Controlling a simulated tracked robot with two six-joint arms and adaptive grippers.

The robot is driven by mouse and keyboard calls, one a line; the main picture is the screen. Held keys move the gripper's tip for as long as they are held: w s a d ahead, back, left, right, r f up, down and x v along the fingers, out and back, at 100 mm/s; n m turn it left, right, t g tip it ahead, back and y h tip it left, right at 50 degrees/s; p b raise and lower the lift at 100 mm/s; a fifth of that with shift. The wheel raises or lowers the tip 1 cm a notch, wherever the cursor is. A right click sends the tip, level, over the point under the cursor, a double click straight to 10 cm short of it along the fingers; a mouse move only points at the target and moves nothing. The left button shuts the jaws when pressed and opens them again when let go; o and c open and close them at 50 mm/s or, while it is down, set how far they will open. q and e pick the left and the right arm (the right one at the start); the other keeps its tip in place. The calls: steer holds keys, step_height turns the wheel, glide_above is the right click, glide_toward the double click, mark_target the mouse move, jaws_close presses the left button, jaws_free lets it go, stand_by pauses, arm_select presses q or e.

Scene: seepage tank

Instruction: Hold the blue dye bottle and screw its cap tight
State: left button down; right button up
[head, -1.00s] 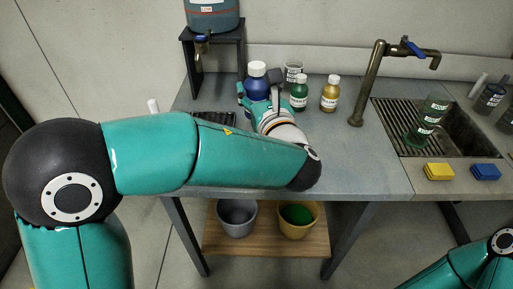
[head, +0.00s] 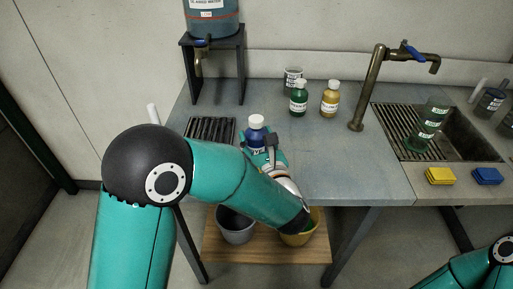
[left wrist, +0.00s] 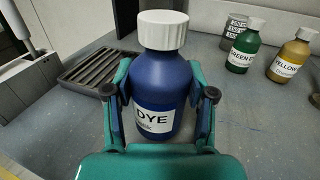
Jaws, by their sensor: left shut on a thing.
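The blue dye bottle (head: 256,136) with its white cap (head: 256,120) is upright near the front edge of the bench in the head view. My left gripper (head: 264,152) is shut on its body. In the left wrist view the bottle (left wrist: 157,90) stands between the two fingers (left wrist: 159,115), with its ridged white cap (left wrist: 162,30) on top and clear of them. The bottle's base is hidden, so I cannot tell whether it touches the bench. My right gripper is out of view; only part of my right arm shows at the lower right.
A green bottle (head: 299,101), a yellow bottle (head: 330,101) and a grey labelled can (head: 293,78) stand behind. A drain grate (head: 211,129) lies to the left. A tap (head: 371,85) rises beside the sink (head: 462,134). The bench right of the bottle is clear.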

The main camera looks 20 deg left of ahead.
mark_target(257, 148)
arm_select(q)
steer(key=shift+f, duration=1.8)
steer(key=shift+c, duration=1.9)
jaws_free()
steer(key=b+v, duration=0.1)
steer(key=v, duration=1.1)
steer(key=shift+b, duration=0.3)
